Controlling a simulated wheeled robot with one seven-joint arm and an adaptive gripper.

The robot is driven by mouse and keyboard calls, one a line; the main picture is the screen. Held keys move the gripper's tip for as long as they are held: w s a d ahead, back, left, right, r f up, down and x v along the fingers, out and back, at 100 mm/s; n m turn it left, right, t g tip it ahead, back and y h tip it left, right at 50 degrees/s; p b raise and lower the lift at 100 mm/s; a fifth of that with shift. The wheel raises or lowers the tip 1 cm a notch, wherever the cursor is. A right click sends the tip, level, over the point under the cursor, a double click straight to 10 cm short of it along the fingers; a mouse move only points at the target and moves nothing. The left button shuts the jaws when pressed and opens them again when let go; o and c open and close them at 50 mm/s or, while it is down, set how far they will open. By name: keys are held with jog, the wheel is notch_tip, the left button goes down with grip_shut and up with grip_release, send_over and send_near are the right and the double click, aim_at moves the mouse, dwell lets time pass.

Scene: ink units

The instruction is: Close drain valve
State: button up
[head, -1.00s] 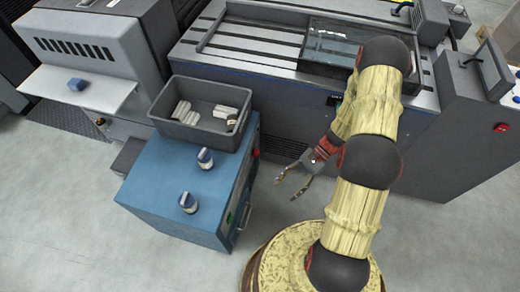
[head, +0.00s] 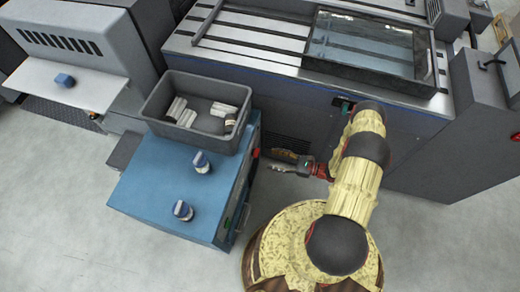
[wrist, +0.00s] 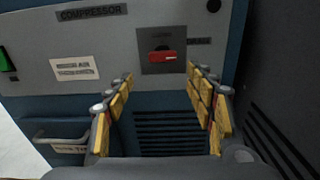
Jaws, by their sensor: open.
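The drain valve (wrist: 163,57) has a red handle that lies about level on a dark grey square plate in the wrist view. The plate is on the side of the blue compressor cabinet (head: 150,190). In the head view a small red part of the valve (head: 256,153) shows at the cabinet's right side. My gripper (wrist: 160,76) is open and empty, with its yellow-padded fingers on either side of and below the handle in the picture. It appears apart from the valve. In the head view my gripper (head: 273,161) points left towards the cabinet side.
A grey bin (head: 150,107) with white rolls and two blue-white knobs or bottles are on the cabinet. A large grey machine (head: 280,85) stands behind.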

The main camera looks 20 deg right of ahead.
aim_at(256, 153)
jog(key=b+x, duration=0.2)
jog(key=x, duration=0.6)
jog(key=shift+w+d+r+t, duration=0.2)
jog(key=shift+r+t, duration=0.1)
jog(key=shift+r, duration=0.25)
jog(key=shift+s, duration=0.1)
jog(key=shift+c, duration=0.8)
jog(key=c, duration=1)
